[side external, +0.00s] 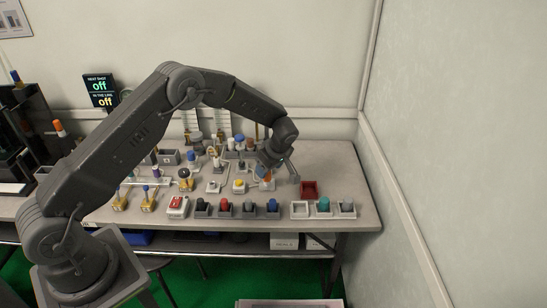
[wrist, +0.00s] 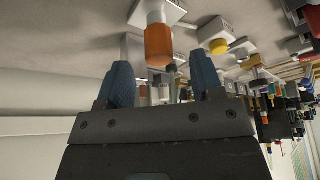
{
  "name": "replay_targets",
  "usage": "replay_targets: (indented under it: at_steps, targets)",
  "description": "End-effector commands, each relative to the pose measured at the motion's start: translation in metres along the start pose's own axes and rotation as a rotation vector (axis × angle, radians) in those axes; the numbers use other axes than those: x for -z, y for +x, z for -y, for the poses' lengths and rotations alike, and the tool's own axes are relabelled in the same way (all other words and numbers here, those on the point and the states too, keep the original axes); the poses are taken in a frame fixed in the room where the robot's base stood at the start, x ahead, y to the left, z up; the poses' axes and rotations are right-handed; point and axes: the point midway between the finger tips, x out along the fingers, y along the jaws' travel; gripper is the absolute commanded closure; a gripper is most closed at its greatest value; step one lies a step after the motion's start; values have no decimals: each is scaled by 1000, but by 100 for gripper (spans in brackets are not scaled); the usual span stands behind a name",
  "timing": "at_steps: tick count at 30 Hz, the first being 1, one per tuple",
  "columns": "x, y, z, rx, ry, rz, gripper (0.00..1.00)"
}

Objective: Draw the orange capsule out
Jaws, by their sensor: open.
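The orange capsule (wrist: 158,46) is a short cylinder seated against a white holder (wrist: 150,14) in the wrist view. My gripper (side external: 280,170) is low over the table's right part, beside the capsule. In the wrist view its two blue fingertips (wrist: 163,78) are spread wide and empty. The capsule appears beyond the tips, lined up with the gap between them. I cannot tell how far it is from the fingers.
A red open box (side external: 309,189) stands right of my gripper. A row of small testers, with a red one (side external: 223,207) and a teal one (side external: 323,204), lines the front edge. Several bottles and stands crowd the table behind and left. The table's right back (side external: 335,160) is clear.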

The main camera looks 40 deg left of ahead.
Motion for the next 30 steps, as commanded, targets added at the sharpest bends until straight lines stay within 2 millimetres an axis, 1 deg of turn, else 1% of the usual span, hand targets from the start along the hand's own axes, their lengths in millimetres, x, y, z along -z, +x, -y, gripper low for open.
replay_targets:
  at_steps: [1,6,11,18,30]
  targets:
    - [0,8,1,3,0,0,39]
    - [0,24,0,0,0,0,39]
    - [0,30,0,0,1,0,39]
    - [0,30,0,0,0,0,39]
    - [0,30,0,0,1,0,78]
